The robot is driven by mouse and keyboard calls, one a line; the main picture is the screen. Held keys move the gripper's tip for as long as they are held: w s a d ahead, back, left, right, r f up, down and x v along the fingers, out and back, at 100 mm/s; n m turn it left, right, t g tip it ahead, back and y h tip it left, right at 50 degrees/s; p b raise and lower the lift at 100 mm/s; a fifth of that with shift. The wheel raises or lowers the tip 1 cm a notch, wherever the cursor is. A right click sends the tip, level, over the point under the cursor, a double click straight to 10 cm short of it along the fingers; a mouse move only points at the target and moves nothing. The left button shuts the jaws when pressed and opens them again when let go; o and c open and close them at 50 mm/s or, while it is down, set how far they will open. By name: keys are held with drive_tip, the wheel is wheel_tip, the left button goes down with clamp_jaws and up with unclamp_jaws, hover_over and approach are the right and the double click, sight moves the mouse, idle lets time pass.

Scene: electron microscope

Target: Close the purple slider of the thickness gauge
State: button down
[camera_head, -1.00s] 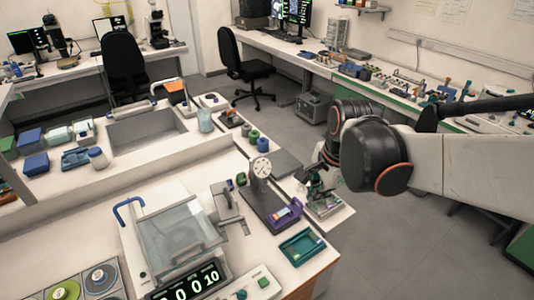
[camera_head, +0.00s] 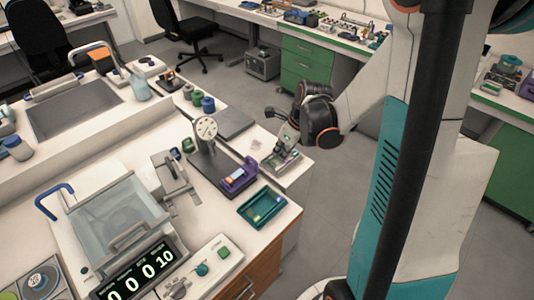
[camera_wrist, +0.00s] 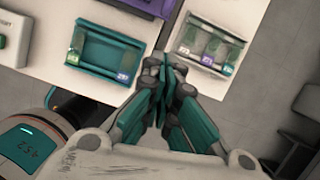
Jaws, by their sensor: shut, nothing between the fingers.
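The thickness gauge has a round white dial (camera_head: 206,128) on a dark base, right of the middle of the bench in the head view. Its purple slider (camera_head: 238,180) sits at the base's near right end. A strip of purple (camera_wrist: 150,8) shows at the top edge of the wrist view; the rest of the gauge is out of that view. My gripper (camera_wrist: 169,68) is shut and empty, its teal fingers together. It is above the bench's right edge, apart from the slider, between the teal tray and the clear compartment box in the wrist view.
The teal tray (camera_head: 245,212) lies in front of the gauge. The clear compartment box (camera_wrist: 205,45) stands on the bench's right corner. A balance with a glass cover (camera_head: 115,215) and a control box (camera_head: 215,262) stand to the left and front. Open floor lies right of the bench.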

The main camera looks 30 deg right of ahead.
drive_tip(key=w+a+f+b, duration=0.3)
drive_tip(key=w+f, duration=0.3)
drive_tip(key=f, duration=0.3)
drive_tip(key=shift+a+f+b, duration=0.15)
drive_tip(key=shift+b, duration=0.75)
drive_tip(key=shift+w, duration=0.1)
drive_tip(key=w+a, duration=0.4)
drive_tip(key=w, duration=0.9)
drive_tip(key=shift+a, duration=0.1)
